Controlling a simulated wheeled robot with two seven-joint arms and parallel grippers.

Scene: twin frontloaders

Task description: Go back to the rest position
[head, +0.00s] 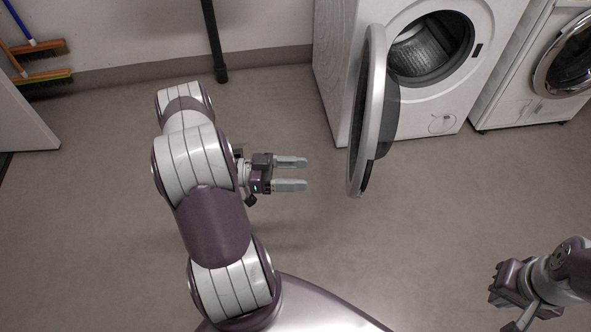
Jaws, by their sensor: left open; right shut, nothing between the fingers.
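My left gripper (305,173) points right above the floor, its two grey fingers apart with nothing between them. It is to the left of the open washer door (367,110) and apart from it. My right gripper (498,296) is at the lower right, folded near my body, with its fingers together and nothing seen in it; part of it is hidden by its own arm.
A white frontloader (340,75) stands at the top with its round door swung out toward me and its drum (432,48) visible. A second frontloader (525,75) to its right has its door shut. Brooms (38,60) lean at the upper left. The grey floor (400,240) is clear.

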